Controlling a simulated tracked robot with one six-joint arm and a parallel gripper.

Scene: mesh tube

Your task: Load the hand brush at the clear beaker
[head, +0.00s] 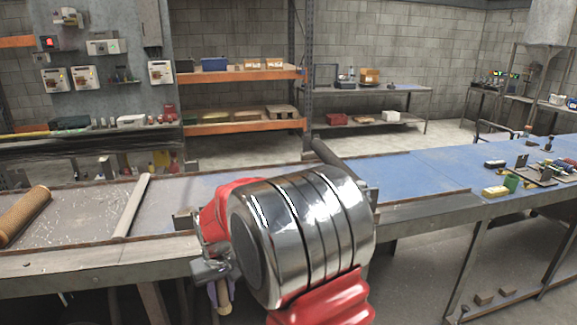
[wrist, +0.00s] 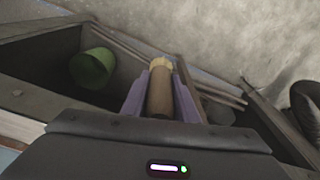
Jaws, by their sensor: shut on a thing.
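My gripper (wrist: 161,78) has two purple fingers, shut on a brown cylinder with a pale, ragged tip, which I take for the hand brush (wrist: 160,101). In the head view my gripper (head: 219,292) hangs below my silver and red arm, in front of the bench. A short wooden end of the brush (head: 225,309) shows under the fingers, pointing down. The rest of it is hidden. I cannot make out a clear beaker in either view; my arm covers the middle of the head view.
A brown mesh tube (head: 24,214) lies on the bench at left, beside a pale bar (head: 132,205). In the wrist view a green cup (wrist: 92,68) lies tilted in a dark bin, with thin rods beside the fingers. Small items crowd the blue bench top (head: 432,172) at right.

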